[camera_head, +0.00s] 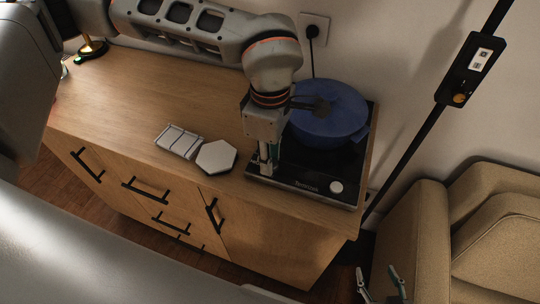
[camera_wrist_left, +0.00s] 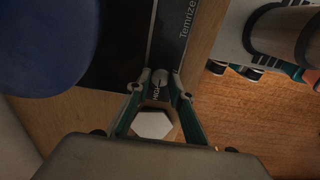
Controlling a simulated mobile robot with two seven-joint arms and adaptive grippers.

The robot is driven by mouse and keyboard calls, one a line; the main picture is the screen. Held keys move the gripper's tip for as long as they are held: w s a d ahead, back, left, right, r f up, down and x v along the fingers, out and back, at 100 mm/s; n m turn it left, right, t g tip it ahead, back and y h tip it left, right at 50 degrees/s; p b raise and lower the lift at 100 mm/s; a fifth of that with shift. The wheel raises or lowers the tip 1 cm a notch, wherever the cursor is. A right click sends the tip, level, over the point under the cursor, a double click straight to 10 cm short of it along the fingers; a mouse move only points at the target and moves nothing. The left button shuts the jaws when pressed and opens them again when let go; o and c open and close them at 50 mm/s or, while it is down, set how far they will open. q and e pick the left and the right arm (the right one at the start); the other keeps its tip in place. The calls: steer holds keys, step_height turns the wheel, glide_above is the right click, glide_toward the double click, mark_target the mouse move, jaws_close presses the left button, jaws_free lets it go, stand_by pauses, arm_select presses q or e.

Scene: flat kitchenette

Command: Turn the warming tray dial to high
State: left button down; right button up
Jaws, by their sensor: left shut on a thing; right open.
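The black warming tray (camera_head: 300,165) lies at the right end of the wooden cabinet top, with a lettered front strip. My left gripper (camera_head: 268,164) points down at the strip's left end. The dial is hidden by the fingers in the head view. My right gripper (camera_head: 382,286) is open and empty, low at the bottom right, away from the cabinet.
A blue lidded pot (camera_head: 335,112) stands on the tray, close behind my left gripper. A white disc (camera_head: 336,187) sits at the strip's right end. A hexagonal white piece (camera_head: 216,157) and a ridged pale square (camera_head: 179,141) lie left of the tray. A beige armchair (camera_head: 425,225) stands at right.

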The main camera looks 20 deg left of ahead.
arm_select(q)
steer(key=shift+w+r, duration=0.1)
steer(key=c, duration=1.8)
jaws_free()
step_height(320, 180, up, 12)
steer(key=shift+f, duration=0.1)
